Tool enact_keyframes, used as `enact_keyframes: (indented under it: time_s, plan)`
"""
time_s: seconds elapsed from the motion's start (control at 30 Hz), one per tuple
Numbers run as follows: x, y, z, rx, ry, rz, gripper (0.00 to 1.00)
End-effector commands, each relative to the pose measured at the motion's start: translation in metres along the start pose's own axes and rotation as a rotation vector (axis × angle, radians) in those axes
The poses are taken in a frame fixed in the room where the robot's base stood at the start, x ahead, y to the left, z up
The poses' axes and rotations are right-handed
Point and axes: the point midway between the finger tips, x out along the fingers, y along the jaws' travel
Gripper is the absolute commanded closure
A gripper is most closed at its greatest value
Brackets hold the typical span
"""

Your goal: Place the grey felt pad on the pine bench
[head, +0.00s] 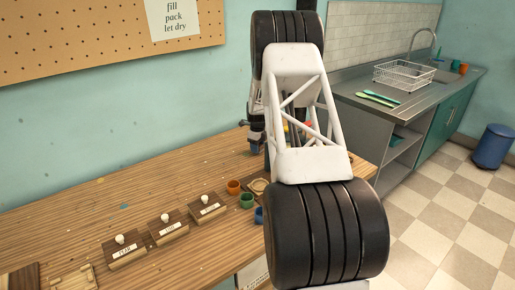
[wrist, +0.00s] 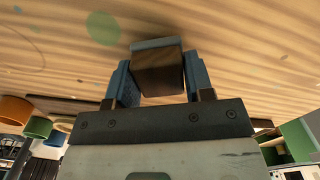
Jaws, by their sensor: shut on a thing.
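My gripper (wrist: 156,78) has its two blue fingers closed on the sides of a dark brown block with a grey layer across its far face; I take this as the grey felt pad (wrist: 155,43). The pine bench (head: 90,205) is the long striped wooden top in the head view; its surface also fills the upper wrist view (wrist: 250,40). In the head view my gripper (head: 256,146) is low over the bench's back part, mostly behind my arm, and the pad cannot be made out. I cannot tell whether the pad touches the bench.
Several labelled wooden blocks with white knobs (head: 168,229) stand along the bench. An orange cup (head: 233,187) and a green cup (head: 246,201) are to their right. A pegboard (head: 100,40) hangs behind. A sink counter (head: 420,95) is at right. The bench's left-middle is mostly clear.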

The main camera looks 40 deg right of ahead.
Motion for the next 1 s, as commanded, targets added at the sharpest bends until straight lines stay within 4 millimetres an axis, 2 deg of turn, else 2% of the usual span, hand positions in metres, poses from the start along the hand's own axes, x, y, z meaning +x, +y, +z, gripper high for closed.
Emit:
enact_keyframes:
  time_s: [0.57, 0.6, 0.73, 1.0]
  plan:
    - [0.0094, -0.0003, 0.0002, 0.0, -0.001, -0.001, 0.76]
    - [0.0092, -0.0003, 0.0002, 0.0, -0.001, -0.002, 0.47]
    - [0.0093, -0.0002, 0.0002, 0.0, -0.001, -0.001, 0.28]
    - [0.0092, -0.0002, 0.0002, 0.0, -0.001, -0.001, 0.27]
